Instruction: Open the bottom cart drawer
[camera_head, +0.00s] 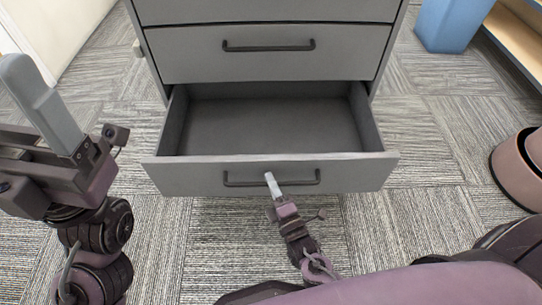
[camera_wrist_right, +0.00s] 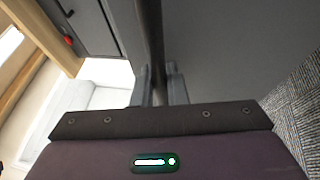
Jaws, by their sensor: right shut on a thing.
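The grey cart (camera_head: 270,10) stands ahead of me with its bottom drawer (camera_head: 170,178) pulled well out. The inside of that drawer is empty. My right gripper (camera_head: 271,180) is at the drawer's dark bar handle (camera_head: 240,180), near its middle. In the right wrist view the fingers (camera_wrist_right: 160,85) are shut on the handle bar (camera_wrist_right: 151,35), which runs between them. My left gripper (camera_head: 42,100) is raised at the left, away from the cart. Its pale finger shows from the side, so its opening is unclear.
The drawer above (camera_head: 270,52) is closed and has its own bar handle (camera_head: 268,46). A blue bin (camera_head: 447,27) and a wooden shelf (camera_head: 515,40) stand at the back right.

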